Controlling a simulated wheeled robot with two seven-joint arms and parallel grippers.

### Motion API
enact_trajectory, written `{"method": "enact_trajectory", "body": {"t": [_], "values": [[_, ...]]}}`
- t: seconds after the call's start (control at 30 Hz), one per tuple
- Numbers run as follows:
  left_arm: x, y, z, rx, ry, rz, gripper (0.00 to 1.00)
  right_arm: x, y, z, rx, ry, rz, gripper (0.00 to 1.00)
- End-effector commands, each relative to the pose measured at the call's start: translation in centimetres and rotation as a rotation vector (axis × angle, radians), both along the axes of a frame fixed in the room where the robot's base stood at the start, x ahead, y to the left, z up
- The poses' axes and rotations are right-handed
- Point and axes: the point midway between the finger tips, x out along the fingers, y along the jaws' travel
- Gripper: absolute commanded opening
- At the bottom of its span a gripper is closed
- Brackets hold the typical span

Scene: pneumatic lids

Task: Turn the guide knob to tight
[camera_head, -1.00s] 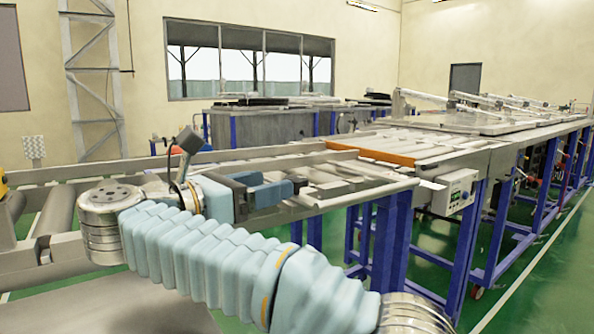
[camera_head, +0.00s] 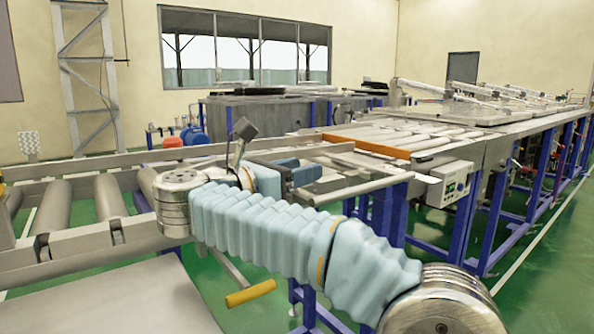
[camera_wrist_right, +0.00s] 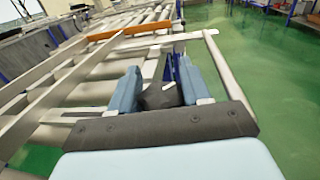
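My right gripper (camera_head: 300,170) is at the end of the blue-sleeved arm, at the near side rail of the roller conveyor (camera_head: 105,196). The right wrist view shows its two blue fingers (camera_wrist_right: 158,82) apart. A dark, blocky thing (camera_wrist_right: 160,97) with a pale mark sits between them; it may be the guide knob, but I cannot make out its shape or its setting. I cannot tell whether the fingers touch it. In the head view the fingers and arm hide this spot. My left gripper is not in view.
A yellow handle (camera_head: 250,293) on a rod sticks out below my right arm. An orange bar (camera_head: 366,147) crosses the conveyor farther on. A control box (camera_head: 447,184) hangs on the blue-legged frame at the right. Green floor is open at the right.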

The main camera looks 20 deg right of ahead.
Motion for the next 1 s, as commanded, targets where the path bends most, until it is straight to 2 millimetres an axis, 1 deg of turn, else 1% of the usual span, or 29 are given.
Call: {"method": "enact_trajectory", "body": {"t": [0.03, 0.1, 0.13, 0.27, 0.43, 0.6, 0.93, 0.97, 1.0], "values": [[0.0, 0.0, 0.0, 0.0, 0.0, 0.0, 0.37, 0.0, 0.0, 0.0, 0.0, 0.0, 0.0, 0.31], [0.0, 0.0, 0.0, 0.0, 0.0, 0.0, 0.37, 0.0, 0.0, 0.0, 0.0, 0.0, 0.0, 0.21], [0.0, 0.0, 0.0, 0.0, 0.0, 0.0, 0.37, 0.0, 0.0, 0.0, 0.0, 0.0, 0.0, 0.17], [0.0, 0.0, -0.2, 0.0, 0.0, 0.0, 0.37, 0.1, 0.0, -0.1, 0.0, 0.001, -0.026, 0.17], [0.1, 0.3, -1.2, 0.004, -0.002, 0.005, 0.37, 0.0, 0.0, -0.4, -0.001, 0.004, -0.153, 0.17], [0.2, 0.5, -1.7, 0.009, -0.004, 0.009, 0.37, -0.2, -0.1, -0.2, -0.003, 0.005, -0.224, 0.17], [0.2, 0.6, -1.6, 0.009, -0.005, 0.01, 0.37, -0.3, -0.1, 0.0, -0.002, 0.007, -0.235, 0.17], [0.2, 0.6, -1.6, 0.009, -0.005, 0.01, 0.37, -0.3, -0.1, 0.0, -0.002, 0.007, -0.235, 0.52], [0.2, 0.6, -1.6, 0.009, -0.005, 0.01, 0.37, -0.3, -0.1, 0.0, -0.002, 0.007, -0.235, 0.58]]}}
